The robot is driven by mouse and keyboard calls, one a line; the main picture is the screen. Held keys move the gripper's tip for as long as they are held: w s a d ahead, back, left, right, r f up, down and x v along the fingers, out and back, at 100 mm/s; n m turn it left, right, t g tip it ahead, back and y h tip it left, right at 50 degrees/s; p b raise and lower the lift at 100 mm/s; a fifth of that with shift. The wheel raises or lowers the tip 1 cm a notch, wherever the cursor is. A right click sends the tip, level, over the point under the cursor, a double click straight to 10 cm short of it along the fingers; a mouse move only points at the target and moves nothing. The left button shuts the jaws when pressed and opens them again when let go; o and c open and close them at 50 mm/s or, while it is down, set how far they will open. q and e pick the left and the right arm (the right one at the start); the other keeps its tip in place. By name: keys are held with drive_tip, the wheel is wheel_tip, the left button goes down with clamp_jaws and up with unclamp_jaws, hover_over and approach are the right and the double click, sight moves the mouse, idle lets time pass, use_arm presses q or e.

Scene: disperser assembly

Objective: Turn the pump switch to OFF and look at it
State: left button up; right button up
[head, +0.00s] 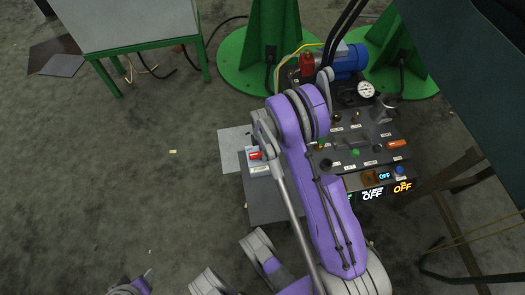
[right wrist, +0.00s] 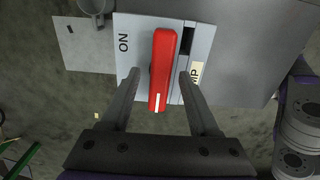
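The pump switch has a red handle (right wrist: 162,65) with a white stripe at its lower end in the right wrist view. It stands upright in that picture on a light grey plate (right wrist: 136,28). "ON" is printed on the plate's left side; I see no OFF mark there. My right gripper (right wrist: 158,78) is open, one finger on each side of the handle, with gaps visible on both sides. In the head view the red switch (head: 255,155) shows small beside my purple right arm, which hides part of the unit.
A control panel (head: 345,157) with knobs stands right of the arm. Lit displays below it read OFF (head: 372,194). A blue motor (head: 351,61) and gauge (head: 366,89) are behind. A green-framed table (head: 125,25) stands at the upper left. Floor on the left is mostly clear.

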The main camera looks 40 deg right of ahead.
wheel_tip(320, 180, up, 11)
drive_tip(key=p, duration=0.3)
idle(0.4)
drive_tip(key=shift+f, duration=0.1)
